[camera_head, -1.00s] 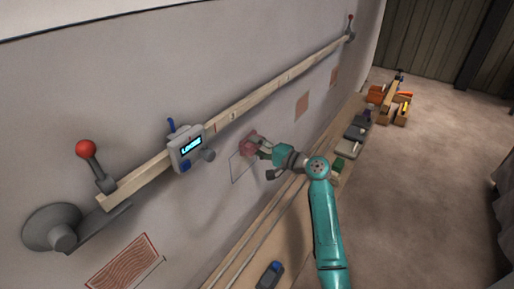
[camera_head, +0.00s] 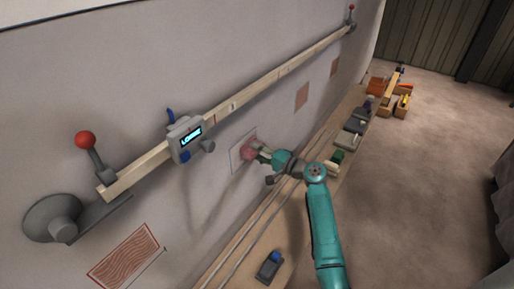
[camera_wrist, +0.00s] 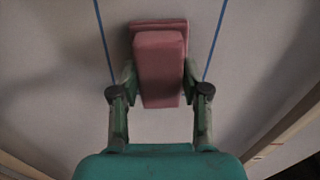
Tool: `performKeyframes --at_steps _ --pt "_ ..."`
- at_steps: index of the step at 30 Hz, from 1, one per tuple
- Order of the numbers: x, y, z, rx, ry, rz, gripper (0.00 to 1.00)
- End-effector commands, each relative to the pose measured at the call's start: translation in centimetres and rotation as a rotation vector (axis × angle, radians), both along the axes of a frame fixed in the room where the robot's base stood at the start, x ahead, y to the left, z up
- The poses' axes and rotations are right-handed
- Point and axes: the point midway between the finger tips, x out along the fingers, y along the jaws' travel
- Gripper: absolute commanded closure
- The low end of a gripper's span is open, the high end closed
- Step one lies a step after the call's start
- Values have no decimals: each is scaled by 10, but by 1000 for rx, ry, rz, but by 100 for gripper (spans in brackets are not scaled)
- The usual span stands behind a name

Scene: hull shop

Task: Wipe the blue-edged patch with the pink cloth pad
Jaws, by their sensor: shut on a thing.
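The pink cloth pad (camera_wrist: 158,68) is between the fingers of my gripper (camera_wrist: 160,85) in the wrist view. The gripper is shut on it. In the head view the pad (camera_head: 249,151) is at the wall, in front of the outlined patch (camera_head: 236,158), with my gripper (camera_head: 262,154) to its right. Two blue edge lines of the patch run on either side of the pad in the wrist view (camera_wrist: 104,40). The pad looks close to the wall; I cannot tell for sure whether it touches. The pad and gripper hide part of the patch.
A wooden rail (camera_head: 250,103) with a display unit (camera_head: 187,140) runs along the wall above the patch. A red-edged patch (camera_head: 123,256) is at lower left. A bench (camera_head: 237,262) below holds a dark blue-topped device (camera_head: 269,266) and several items farther back. Floor at right is clear.

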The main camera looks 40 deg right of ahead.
Motion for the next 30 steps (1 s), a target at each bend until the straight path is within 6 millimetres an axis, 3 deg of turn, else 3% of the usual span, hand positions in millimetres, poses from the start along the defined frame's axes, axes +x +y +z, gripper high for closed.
performKeyframes --at_steps 30 --pt "-1 0 -53 2 3 0 85"
